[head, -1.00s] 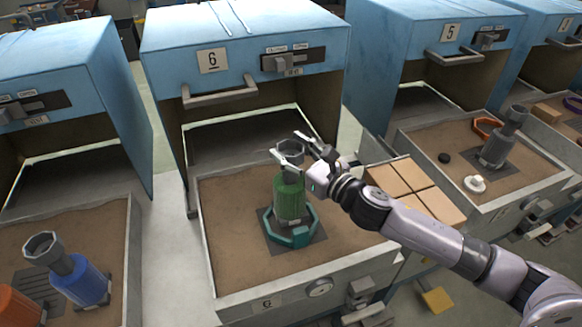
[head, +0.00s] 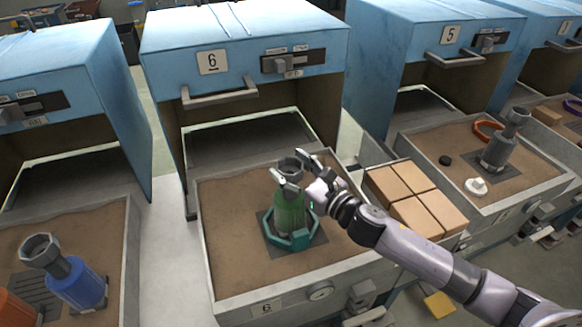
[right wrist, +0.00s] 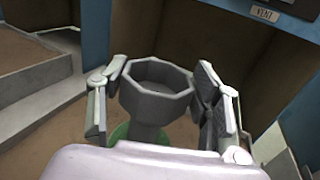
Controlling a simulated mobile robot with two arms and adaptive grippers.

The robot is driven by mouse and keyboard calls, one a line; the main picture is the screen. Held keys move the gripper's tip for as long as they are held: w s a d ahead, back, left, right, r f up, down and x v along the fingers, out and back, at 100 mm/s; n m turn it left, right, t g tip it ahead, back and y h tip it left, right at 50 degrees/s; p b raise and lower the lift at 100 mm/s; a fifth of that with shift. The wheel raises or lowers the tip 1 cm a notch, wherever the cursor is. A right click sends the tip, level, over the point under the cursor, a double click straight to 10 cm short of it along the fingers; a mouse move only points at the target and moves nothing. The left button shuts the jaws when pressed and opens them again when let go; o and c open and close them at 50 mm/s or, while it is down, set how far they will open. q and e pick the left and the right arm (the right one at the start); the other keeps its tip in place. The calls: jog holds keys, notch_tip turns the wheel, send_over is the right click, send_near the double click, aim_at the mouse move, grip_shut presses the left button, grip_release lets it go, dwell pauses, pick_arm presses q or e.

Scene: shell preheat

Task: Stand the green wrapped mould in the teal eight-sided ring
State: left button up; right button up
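The green wrapped mould (head: 290,213) has a grey neck and a flared grey cup (head: 289,166) on top. It is upright inside the teal eight-sided ring (head: 276,243), which lies on a dark plate in the sand tray of unit 6. The ring's front wall hides the mould's foot, so I cannot tell whether it touches the plate. The right wrist view shows the cup (right wrist: 155,88) between the two fingers, with a little green below. My left gripper is not in view.
Tan blocks (head: 411,177) stand just right of the tray (head: 207,250). The blue oven hood (head: 245,45) of unit 6 is behind, its front open. A blue mould (head: 78,284) stands at left and a grey one (head: 495,157) at right. Sand around the ring is clear.

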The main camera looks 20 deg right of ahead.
jog(key=shift+o, duration=1)
jog(key=shift+r, duration=0.25)
jog(key=b+v, duration=0.2)
jog(key=v, duration=1)
jog(key=shift+b, duration=0.3)
